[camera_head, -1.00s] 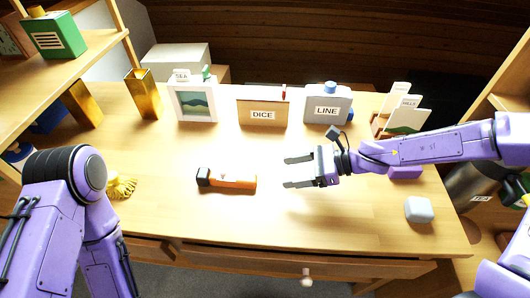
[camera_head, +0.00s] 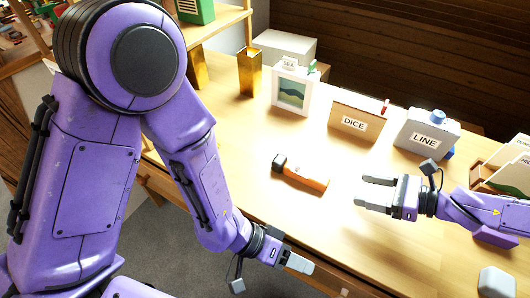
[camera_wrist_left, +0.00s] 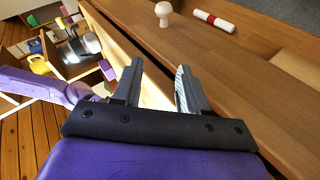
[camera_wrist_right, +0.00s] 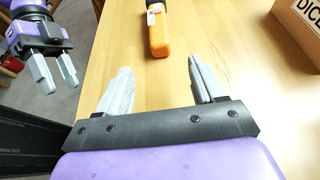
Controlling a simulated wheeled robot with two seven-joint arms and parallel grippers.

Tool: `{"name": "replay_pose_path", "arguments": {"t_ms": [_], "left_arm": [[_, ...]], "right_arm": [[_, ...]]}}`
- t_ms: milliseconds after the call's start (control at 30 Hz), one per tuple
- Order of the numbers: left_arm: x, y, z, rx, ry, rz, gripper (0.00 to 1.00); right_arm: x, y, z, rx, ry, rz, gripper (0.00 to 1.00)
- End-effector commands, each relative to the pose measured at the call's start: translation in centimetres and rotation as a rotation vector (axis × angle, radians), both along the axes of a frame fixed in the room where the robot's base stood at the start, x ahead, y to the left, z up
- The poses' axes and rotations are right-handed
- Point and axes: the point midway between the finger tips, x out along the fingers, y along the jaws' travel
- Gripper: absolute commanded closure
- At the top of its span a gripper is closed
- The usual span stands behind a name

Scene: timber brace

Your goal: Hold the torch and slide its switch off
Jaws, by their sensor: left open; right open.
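The torch (camera_head: 300,173) lies on its side on the table, with an orange body and a dark head toward the left in the head view. In the right wrist view the torch (camera_wrist_right: 158,32) shows its orange body and a pale patch near the dark part. The switch is too small to make out. My right gripper (camera_head: 362,191) is open and empty, just right of the torch and apart from it. My left gripper (camera_head: 296,265) is open and empty near the table's front edge, well short of the torch; it also shows in the right wrist view (camera_wrist_right: 58,75).
Behind the torch stand a framed picture (camera_head: 291,92), a DICE box (camera_head: 349,121) and a grey LINE case (camera_head: 425,138). A pale block (camera_head: 496,282) sits at the front right. The table around the torch is clear.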

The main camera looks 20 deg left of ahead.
Motion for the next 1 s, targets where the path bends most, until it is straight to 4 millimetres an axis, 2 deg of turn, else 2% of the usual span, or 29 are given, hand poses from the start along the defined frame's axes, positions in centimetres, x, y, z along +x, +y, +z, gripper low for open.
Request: {"name": "replay_pose_path", "arguments": {"t_ms": [100,167,200,267,400,500,600,700,833,1000], "left_arm": [[0.9,-3.0,4.7,-0.150,-0.116,-0.053,0.57],[2.1,-3.9,7.2,-0.207,-0.214,-0.086,0.57],[4.0,-3.1,7.8,-0.184,-0.307,-0.106,0.57],[6.4,-1.3,7.7,-0.116,-0.405,-0.129,0.57],[11.9,3.6,8.3,0.051,-0.611,-0.175,0.57],[15.1,7.3,9.2,0.172,-0.734,-0.204,0.57],[17.3,10.2,10.1,0.268,-0.816,-0.226,0.57],[18.4,11.9,10.6,0.321,-0.857,-0.239,0.57],[18.7,12.5,10.8,0.340,-0.869,-0.242,0.57],[18.7,12.5,10.8,0.338,-0.867,-0.242,0.57]], "right_arm": [[0.0,0.0,0.0,0.000,0.000,0.000,0.32],[0.0,0.0,0.0,0.000,0.000,0.000,0.32],[0.0,0.0,0.0,0.000,0.000,0.000,0.32],[0.0,0.0,0.0,0.000,0.000,0.000,0.32],[0.0,0.0,0.0,0.000,0.000,0.000,0.32],[0.0,0.0,0.0,0.000,0.000,0.000,0.32],[0.0,0.0,0.0,0.000,0.000,0.000,0.32],[0.0,0.0,0.0,0.000,0.000,0.000,0.32],[0.1,0.7,-0.4,-0.001,0.001,0.002,0.32],[0.8,3.6,-1.7,-0.002,0.005,0.003,0.32]]}}
